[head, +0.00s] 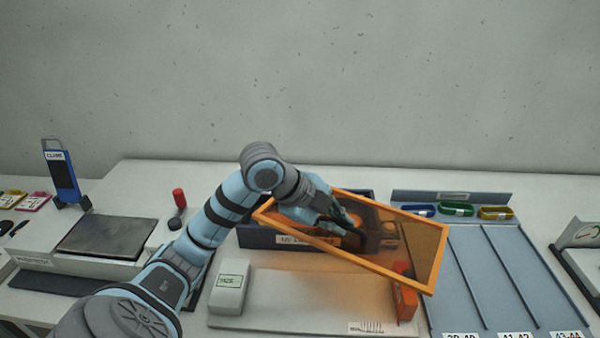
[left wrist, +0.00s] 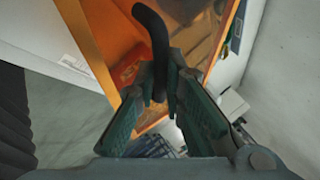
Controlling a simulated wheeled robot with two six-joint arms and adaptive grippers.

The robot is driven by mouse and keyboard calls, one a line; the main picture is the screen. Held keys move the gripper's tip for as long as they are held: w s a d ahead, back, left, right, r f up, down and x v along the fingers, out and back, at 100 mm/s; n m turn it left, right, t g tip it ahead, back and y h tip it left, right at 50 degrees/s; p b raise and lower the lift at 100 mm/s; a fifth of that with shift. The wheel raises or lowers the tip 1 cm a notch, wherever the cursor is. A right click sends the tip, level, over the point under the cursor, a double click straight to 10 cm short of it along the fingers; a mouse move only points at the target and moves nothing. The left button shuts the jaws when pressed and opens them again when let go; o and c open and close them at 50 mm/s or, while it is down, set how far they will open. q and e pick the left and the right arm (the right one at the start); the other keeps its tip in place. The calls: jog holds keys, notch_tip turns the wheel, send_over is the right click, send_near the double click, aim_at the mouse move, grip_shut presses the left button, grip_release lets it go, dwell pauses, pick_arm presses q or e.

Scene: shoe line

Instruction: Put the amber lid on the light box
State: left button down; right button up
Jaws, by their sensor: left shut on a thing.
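The amber lid (head: 420,240) is a see-through amber pane in an orange frame. It hangs tilted, its right end lower in the head view, in front of and above the dark blue light box (head: 258,239), and hides much of it. My left gripper (head: 343,226) is shut on the lid's black handle. In the left wrist view the dark curved handle (left wrist: 155,40) stands between the fingertips (left wrist: 162,85), with the orange frame (left wrist: 88,45) behind. I cannot tell whether the lid touches the box. My right gripper is not in view.
A pale board (head: 290,300) lies in front of the box, with a white block (head: 230,290) and an orange-red piece (head: 405,300) on it. A blue-grey rack (head: 500,275) with labelled lanes is at right. A dark-topped scale (head: 105,236) and red-topped thing (head: 179,200) stand left.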

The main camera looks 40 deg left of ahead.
pick_arm(q)
jog(key=w+a+n+y, duration=0.1)
jog(key=w+a, duration=0.1)
jog(key=a, duration=0.2)
jog(key=w+a+r+n+y+p, duration=0.1)
jog(key=a+n, duration=0.1)
jog(key=a, duration=0.2)
jog(key=w+a+n+t+y, duration=0.1)
jog(key=w+a+n, duration=0.1)
jog(key=a, duration=0.2)
jog(key=shift+w+a+r+y, duration=0.15)
jog(key=shift+w+a+y, duration=0.15)
jog(key=shift+w+y, duration=0.1)
jog(key=shift+a, duration=0.25)
jog(key=shift+f+b, duration=0.5)
jog(key=shift+f, duration=0.3)
notch_tip(320, 180, down, 7)
jog(key=b, duration=0.5)
jog(key=shift+d+b, duration=0.15)
jog(key=shift+b, duration=0.25)
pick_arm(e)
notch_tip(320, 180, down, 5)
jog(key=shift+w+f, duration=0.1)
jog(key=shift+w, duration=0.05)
pick_arm(q)
jog(key=shift+f, duration=0.1)
jog(key=c, duration=1.6)
grip_release()
